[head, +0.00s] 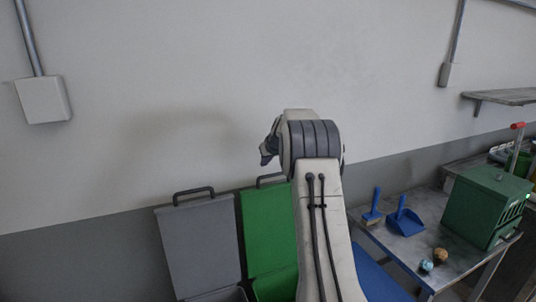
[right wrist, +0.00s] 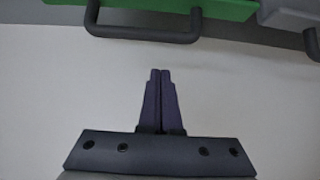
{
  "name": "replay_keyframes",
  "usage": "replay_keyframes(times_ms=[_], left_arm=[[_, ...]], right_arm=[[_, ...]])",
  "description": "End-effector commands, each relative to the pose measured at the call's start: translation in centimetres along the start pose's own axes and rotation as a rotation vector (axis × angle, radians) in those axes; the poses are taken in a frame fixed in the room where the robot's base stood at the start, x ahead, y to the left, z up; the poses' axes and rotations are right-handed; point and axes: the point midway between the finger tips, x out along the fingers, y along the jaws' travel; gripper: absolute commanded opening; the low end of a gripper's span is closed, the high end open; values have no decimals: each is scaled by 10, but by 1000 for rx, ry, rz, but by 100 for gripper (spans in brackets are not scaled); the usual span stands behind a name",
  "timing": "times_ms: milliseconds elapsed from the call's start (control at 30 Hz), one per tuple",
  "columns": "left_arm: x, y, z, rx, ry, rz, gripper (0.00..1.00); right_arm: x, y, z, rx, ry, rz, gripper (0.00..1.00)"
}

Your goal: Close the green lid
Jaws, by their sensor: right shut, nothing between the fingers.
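The green lid (head: 267,232) stands raised and open against the wall, above its green bin, with my right arm covering its right part. Its dark handle is at the top edge; in the right wrist view the handle (right wrist: 142,36) hangs from the green lid (right wrist: 180,8) at the top of the picture. My right gripper (right wrist: 160,72) is shut and empty, its fingertips a little apart from the handle. In the head view the gripper (head: 267,154) is mostly hidden behind my wrist, above the lid. My left gripper is not in view.
A grey lid (head: 199,245) with a dark handle stands open left of the green one. A blue panel (head: 376,277) shows to the right of my arm. A metal table (head: 405,251) holds a blue dustpan (head: 405,220), a brush (head: 373,206) and a green box (head: 486,206).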

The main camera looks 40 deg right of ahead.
Motion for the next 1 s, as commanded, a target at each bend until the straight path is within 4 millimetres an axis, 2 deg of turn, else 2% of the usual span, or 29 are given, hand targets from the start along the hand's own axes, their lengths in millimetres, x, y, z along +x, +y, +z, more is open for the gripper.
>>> replay_keyframes(times_ms=[33, 233, 600, 1000], left_arm=[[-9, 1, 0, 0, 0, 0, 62], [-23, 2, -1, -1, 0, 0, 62], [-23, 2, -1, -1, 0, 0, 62], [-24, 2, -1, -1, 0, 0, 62]], right_arm=[[8, -1, -2, 0, -2, -1, 0], [41, -2, -2, 0, -2, -2, 0], [19, 0, 26, 1, 0, 0, 0], [15, 0, 31, 0, 1, 0, 0]])
